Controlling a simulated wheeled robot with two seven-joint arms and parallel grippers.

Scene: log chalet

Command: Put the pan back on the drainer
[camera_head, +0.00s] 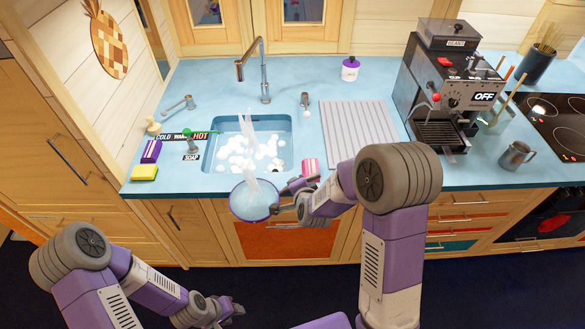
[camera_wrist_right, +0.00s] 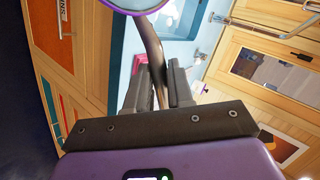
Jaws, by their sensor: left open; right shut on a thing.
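The pan (camera_head: 250,203) is round and pale inside with a purple rim. In the head view it is in front of the sink, over the counter's front edge. My right gripper (camera_head: 284,195) is shut on its handle. In the right wrist view, the dark handle (camera_wrist_right: 150,45) runs between the fingers of the right gripper (camera_wrist_right: 160,85), and part of the purple-rimmed pan (camera_wrist_right: 140,6) shows at the top. The drainer (camera_head: 345,125) is a pale ridged board right of the sink, bare where visible. My left gripper (camera_head: 228,312) is open and empty, low in front of the cabinets.
The sink (camera_head: 284,152) holds white suds, with a tall faucet (camera_head: 264,85) behind it. A pink cup (camera_head: 309,168) stands between sink and drainer, near my right forearm. A coffee machine (camera_head: 445,90) stands right of the drainer. A sponge (camera_head: 144,173) lies left.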

